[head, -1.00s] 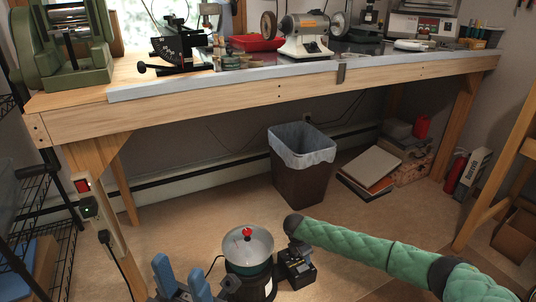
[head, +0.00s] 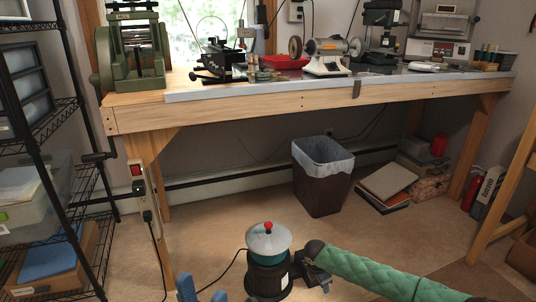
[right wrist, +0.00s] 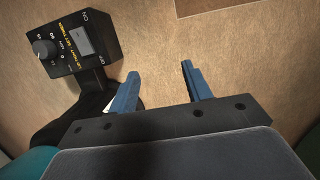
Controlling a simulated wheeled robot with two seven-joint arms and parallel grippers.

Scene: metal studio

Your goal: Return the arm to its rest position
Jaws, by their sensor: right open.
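My left gripper (head: 202,293) shows at the bottom edge of the head view, with two blue fingers apart and nothing seen between them. My right arm (head: 385,272), in green quilted padding, comes in from the lower right and ends beside the tumbler. In the right wrist view my right gripper (right wrist: 158,86) is open and empty, its blue fingers over tan floor. The tumbler (head: 268,243) has a teal bowl, clear lid and red knob on a black base. A black control box (right wrist: 80,42) with a knob is left of the right fingers.
A wooden workbench (head: 240,106) with machines on it spans the back. A lined bin (head: 322,185) and stacked boxes (head: 388,182) stand beneath it. A black wire rack (head: 92,210) stands at left. Open floor (head: 225,215) lies between tumbler and bench.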

